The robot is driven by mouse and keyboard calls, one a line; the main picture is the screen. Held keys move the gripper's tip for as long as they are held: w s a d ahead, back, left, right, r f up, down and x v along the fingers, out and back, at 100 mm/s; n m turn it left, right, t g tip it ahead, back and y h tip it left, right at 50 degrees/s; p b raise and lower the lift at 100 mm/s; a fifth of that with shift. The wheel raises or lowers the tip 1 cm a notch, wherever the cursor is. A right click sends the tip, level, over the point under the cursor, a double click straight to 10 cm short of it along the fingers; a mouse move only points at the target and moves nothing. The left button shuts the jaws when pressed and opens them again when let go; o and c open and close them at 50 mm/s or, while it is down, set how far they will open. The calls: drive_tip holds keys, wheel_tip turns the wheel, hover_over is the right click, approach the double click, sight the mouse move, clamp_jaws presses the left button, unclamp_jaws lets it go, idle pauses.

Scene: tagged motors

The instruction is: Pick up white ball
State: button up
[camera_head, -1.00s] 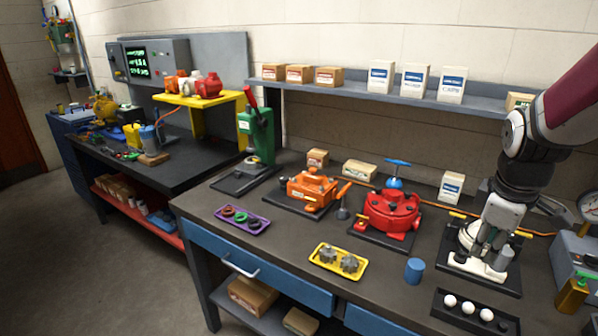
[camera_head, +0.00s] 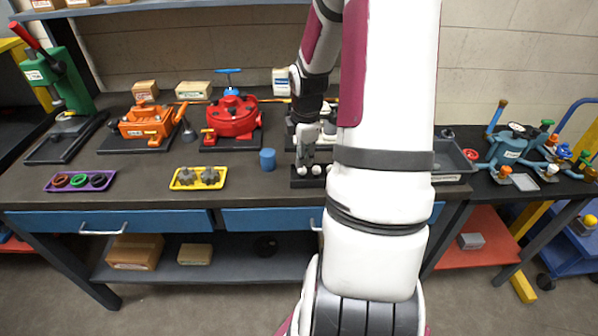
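Two white balls, one on the left (camera_head: 302,170) and one on the right (camera_head: 316,170), show in a black tray (camera_head: 299,183) near the front of the workbench. My gripper (camera_head: 308,163) points down just above or behind these balls. It is small in view, so its finger gap and any contact with a ball are unclear. My own arm hides the right part of the tray and whatever lies there.
A blue cup (camera_head: 267,160) stands left of the tray. A yellow tray (camera_head: 184,183) with grey gears, a red motor housing (camera_head: 233,121) and an orange unit (camera_head: 146,124) are farther left. A grey bin (camera_head: 455,160) is at right. The bench's front strip is clear.

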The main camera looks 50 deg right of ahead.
sight(302, 171)
drive_tip(key=shift+w+d+f, duration=0.1)
drive_tip(key=shift+f, duration=0.85)
drive_tip(key=shift+w+d+f, duration=0.15)
drive_tip(key=shift+f, duration=0.8)
drive_tip(key=shift+w+d+f, duration=0.1)
drive_tip(key=shift+f, duration=0.85)
drive_tip(key=c, duration=0.5)
